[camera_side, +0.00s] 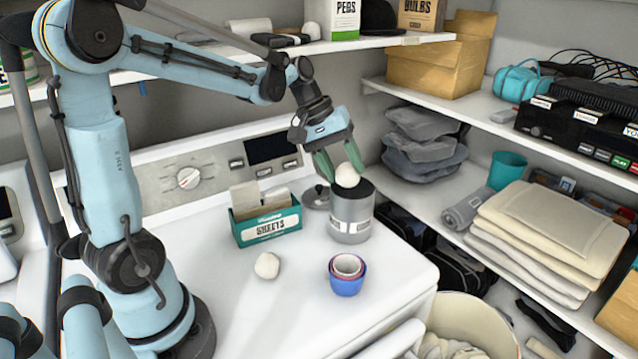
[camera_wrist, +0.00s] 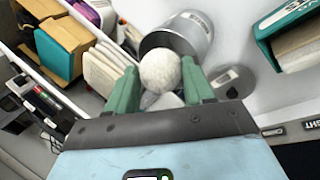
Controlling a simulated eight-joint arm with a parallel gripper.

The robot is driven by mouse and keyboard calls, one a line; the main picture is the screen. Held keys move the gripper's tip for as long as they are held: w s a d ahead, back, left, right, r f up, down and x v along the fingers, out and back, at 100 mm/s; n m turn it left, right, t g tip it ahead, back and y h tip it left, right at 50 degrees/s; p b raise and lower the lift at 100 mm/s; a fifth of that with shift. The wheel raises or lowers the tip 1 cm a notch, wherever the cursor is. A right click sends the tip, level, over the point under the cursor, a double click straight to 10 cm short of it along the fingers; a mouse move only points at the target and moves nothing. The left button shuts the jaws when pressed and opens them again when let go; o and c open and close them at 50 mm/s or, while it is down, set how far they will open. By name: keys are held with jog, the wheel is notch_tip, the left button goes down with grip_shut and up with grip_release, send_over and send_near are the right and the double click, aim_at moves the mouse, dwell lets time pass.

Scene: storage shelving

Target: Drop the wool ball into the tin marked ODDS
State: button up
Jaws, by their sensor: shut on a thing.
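A white wool ball (camera_side: 348,176) is held between the green fingers of my gripper (camera_side: 343,172), which is shut on it. In the wrist view the ball (camera_wrist: 160,71) sits between the two fingertips (camera_wrist: 160,68). A grey metal tin (camera_side: 350,218) stands upright and open on the white machine top. The ball is at its mouth in the side view, overlapping the far part of the opening; its exact height above the rim is hard to tell. The tin (camera_wrist: 188,34) is partly behind the ball in the wrist view. Its label is too small to read.
A round lid (camera_side: 316,197) lies beside the tin. A green SHEETS box (camera_side: 267,229), a second white ball (camera_side: 267,265) and nested cups (camera_side: 346,283) stand on the machine top. A shelf (camera_side: 395,41) runs above at the back.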

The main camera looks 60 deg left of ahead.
jog(key=o, duration=1.1)
jog(key=shift+r, duration=0.1)
jog(key=v, duration=1.2)
jog(key=s+d+f+m+t+y, duration=0.1)
jog(key=s+d+f+m, duration=0.1)
jog(key=d+f+m, duration=0.1)
jog(key=s+d+f+m+t+y, duration=0.1)
jog(key=s+d+f+m, duration=0.1)
jog(key=d+f+m, duration=0.1)
jog(key=s+d+f+m+t+y, duration=0.1)
jog(key=s+d+f+m, duration=0.1)
jog(key=d+f, duration=0.3)
jog(key=shift+s+d+f+m+y, duration=0.15)
jog(key=shift+s+f+m+y, duration=0.2)
jog(key=shift+s+m+y, duration=0.1)
